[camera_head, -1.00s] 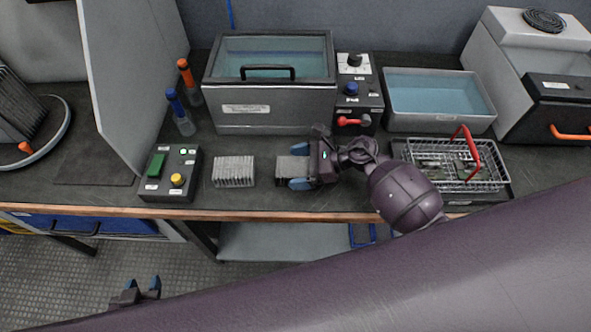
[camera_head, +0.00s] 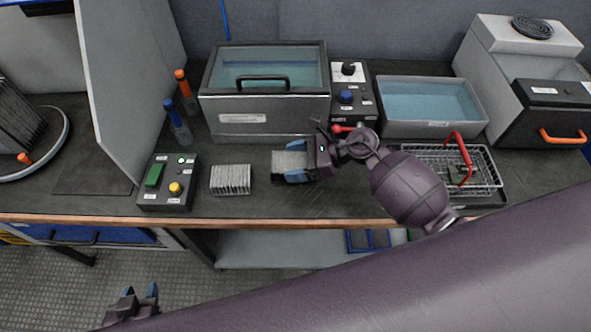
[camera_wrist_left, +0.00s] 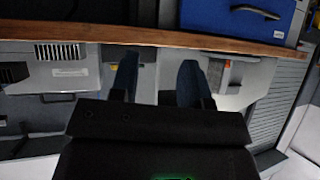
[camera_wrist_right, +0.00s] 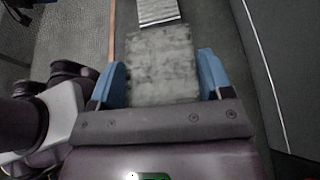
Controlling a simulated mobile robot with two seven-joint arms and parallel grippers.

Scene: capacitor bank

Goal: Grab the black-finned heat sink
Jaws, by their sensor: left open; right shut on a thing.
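My right gripper (camera_head: 297,161) is shut on a block with a mottled grey top and dark sides. It appears to be the black-finned heat sink (camera_head: 289,160), though its fins cannot be made out. In the right wrist view the block (camera_wrist_right: 163,65) sits between the blue fingers (camera_wrist_right: 160,85). Whether it is clear of the bench is hard to tell. A silver finned heat sink (camera_head: 230,180) stands on the bench to its left. My left gripper (camera_head: 140,296) is open and empty, low in front of the bench; its fingers show in the left wrist view (camera_wrist_left: 157,80).
A control box (camera_head: 168,182) with buttons is at the left. A lidded tank (camera_head: 265,125) stands behind the gripper. A knob panel (camera_head: 347,90), an open grey tray (camera_head: 432,128) and a wire basket (camera_head: 425,160) with a red handle stand to the right. Bench is clear around the silver heat sink.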

